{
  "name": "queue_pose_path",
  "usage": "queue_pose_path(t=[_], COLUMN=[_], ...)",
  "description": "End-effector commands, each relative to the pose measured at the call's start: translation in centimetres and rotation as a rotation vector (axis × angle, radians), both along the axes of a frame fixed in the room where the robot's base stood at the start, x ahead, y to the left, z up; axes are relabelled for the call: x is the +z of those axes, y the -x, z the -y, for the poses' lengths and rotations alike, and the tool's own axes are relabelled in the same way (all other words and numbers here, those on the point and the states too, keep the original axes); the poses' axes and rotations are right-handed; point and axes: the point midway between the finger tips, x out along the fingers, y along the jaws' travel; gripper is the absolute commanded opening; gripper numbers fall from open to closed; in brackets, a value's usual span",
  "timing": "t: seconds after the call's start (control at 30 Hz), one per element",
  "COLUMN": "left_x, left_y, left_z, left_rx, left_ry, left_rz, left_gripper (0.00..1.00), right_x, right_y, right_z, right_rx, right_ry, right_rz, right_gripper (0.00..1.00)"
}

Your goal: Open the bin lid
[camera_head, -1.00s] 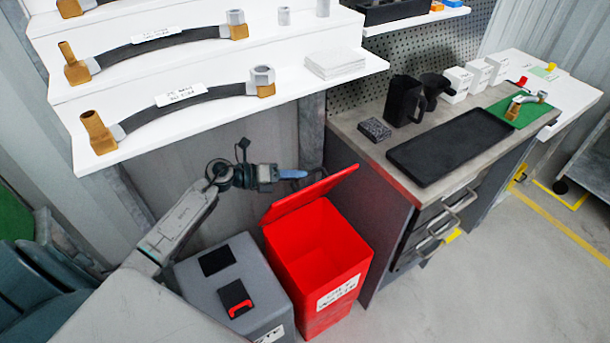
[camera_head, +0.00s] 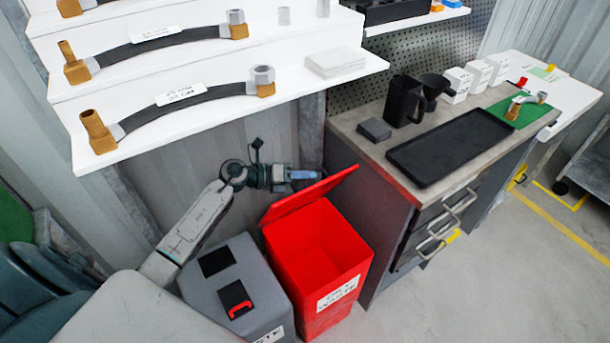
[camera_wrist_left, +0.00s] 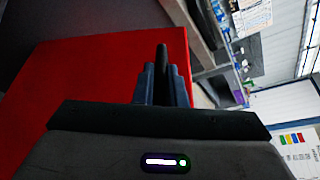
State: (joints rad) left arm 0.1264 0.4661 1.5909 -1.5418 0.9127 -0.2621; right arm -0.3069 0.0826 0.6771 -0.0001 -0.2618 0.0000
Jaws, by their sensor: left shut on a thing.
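The red bin (camera_head: 318,285) stands on the floor with its top open and its inside visible. Its red lid (camera_head: 308,196) is raised and tilted up along the back side. My left gripper (camera_head: 318,174) is at the lid's upper edge, behind the bin. In the left wrist view my left gripper (camera_wrist_left: 162,68) is shut on a thin dark part, with the red lid (camera_wrist_left: 85,85) filling the left side. The exact contact is partly hidden by the fingers. My right gripper is not in view.
A grey bin (camera_head: 252,272) with black patches and a red handle stands left of the red bin. A workbench (camera_head: 365,165) with drawers stands right. A white stepped shelf (camera_head: 215,127) with hoses overhangs the arm.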

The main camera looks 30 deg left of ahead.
Motion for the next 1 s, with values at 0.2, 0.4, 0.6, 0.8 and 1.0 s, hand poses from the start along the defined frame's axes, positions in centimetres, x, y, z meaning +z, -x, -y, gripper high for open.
queue_pose_path(t=[0.2,0.4,0.6,0.8,1.0], left_x=[0.1,0.5,0.9,1.1,1.1], left_y=[-0.3,-1.3,-2.6,-4.0,-5.2], left_z=[-0.6,-2.2,-4.5,-6.8,-8.9], left_rx=[0.000,0.002,0.003,0.003,0.002], left_ry=[0.019,0.077,0.164,0.253,0.334], left_rz=[-0.012,-0.046,-0.097,-0.149,-0.194], left_gripper=[0.00,0.00,0.00,0.00,0.00], right_x=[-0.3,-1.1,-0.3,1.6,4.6], right_y=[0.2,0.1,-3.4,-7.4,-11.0], right_z=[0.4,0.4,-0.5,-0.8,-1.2], right_rx=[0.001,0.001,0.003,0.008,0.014], right_ry=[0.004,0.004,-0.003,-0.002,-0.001], right_rz=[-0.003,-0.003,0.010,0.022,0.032], right_gripper=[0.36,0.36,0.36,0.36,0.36])
